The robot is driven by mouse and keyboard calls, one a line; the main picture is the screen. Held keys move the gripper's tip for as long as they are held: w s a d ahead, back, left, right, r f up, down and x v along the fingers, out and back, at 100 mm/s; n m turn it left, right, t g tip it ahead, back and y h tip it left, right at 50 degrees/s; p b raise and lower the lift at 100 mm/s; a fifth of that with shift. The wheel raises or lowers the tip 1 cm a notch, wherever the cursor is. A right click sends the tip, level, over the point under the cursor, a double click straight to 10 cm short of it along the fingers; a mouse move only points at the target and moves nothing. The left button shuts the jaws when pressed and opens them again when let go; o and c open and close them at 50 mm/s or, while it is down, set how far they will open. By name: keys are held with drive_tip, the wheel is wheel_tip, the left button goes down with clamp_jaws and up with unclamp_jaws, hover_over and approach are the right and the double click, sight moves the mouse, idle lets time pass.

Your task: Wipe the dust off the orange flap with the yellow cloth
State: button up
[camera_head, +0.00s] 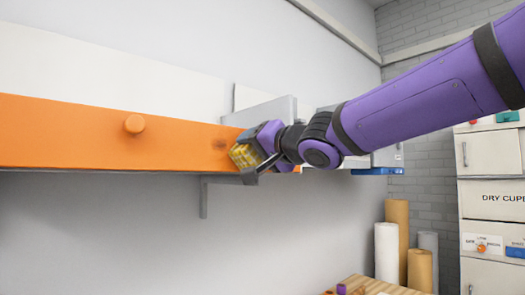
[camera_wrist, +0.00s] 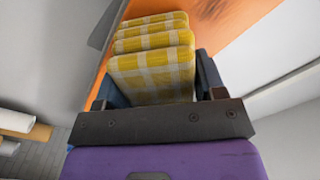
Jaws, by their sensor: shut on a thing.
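The orange flap (camera_head: 70,130) runs along the wall at the left in the head view, with a round orange knob (camera_head: 134,124) on its face. A dark dust smudge (camera_head: 222,143) shows near its right end. My gripper (camera_head: 254,153) is at the flap's right end, shut on the yellow checked cloth (camera_head: 243,156). The folded cloth (camera_wrist: 152,75) fills the jaws in the wrist view, with the orange flap (camera_wrist: 235,20) just behind it. The cloth looks close to or against the flap; I cannot tell if it touches.
A grey bracket (camera_head: 204,198) sits under the flap. Grey panels (camera_head: 270,112) stand behind my gripper. Upright rolls (camera_head: 387,250) and a wooden surface (camera_head: 370,286) are at the lower right, beside a white cupboard (camera_head: 488,205). The space below the flap is clear.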

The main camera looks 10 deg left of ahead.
sight(209, 147)
drive_tip(key=shift+s+a, duration=1.5)
drive_tip(key=shift+s, duration=0.2)
drive_tip(key=shift+s+a, duration=1.5)
drive_tip(key=shift+s, duration=0.2)
drive_tip(key=shift+v, duration=3)
drive_tip(key=v, duration=0.3)
drive_tip(key=shift+w, duration=0.15)
